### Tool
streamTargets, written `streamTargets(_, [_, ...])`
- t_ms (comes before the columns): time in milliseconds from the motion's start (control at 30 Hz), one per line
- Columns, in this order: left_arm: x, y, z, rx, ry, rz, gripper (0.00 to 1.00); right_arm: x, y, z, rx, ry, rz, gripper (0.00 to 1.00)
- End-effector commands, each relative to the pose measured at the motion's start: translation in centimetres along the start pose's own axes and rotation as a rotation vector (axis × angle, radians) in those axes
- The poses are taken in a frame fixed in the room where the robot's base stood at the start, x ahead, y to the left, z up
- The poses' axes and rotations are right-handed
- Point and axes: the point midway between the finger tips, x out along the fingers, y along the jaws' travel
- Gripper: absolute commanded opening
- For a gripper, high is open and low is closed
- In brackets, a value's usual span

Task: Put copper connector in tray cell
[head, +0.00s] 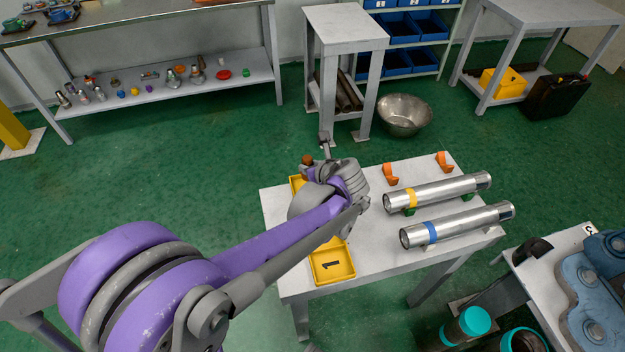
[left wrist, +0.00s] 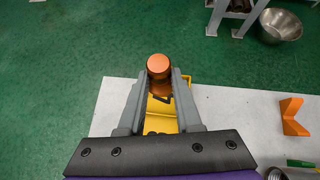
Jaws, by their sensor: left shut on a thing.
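The copper connector (head: 307,159) is a small orange-brown cylinder. It also shows in the left wrist view (left wrist: 158,66), between the fingertips of my left gripper (left wrist: 159,82), which is shut on it. A yellow tray (head: 345,275) lies along the left side of the white table. Its near cell is marked 1 and looks empty. In the left wrist view the tray (left wrist: 187,82) shows below and behind the connector. My left arm hides the tray's middle in the head view. My right gripper is not in view.
Two steel pipes, one with a yellow band (head: 436,192) and one with a blue band (head: 456,225), rest on the table (head: 290,195). Two orange brackets (head: 390,174) stand behind them. A steel bowl (head: 404,115) is on the floor. A blue metal part (head: 600,300) is at the right.

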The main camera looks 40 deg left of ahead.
Motion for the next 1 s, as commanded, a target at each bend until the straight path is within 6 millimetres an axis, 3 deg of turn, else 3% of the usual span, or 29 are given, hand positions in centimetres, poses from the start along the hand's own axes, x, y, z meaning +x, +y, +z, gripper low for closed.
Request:
streamTargets(400, [2.9, -0.1, -3.6, 0.002, 0.000, -0.002, 0.00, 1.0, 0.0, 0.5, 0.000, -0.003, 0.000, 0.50])
streamTargets(733, [3.1, 0.0, -3.9, 0.002, 0.000, -0.002, 0.00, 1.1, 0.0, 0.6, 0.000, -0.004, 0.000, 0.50])
streamTargets(767, [3.1, 0.0, -3.9, 0.002, 0.001, -0.002, 0.38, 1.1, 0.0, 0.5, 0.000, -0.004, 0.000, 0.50])
streamTargets(900, [3.1, 0.0, -3.9, 0.002, 0.001, -0.002, 0.63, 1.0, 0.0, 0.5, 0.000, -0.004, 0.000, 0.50])
streamTargets(1000, [3.1, 0.0, -3.9, 0.002, 0.001, -0.002, 0.63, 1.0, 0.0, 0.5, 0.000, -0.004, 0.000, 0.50])
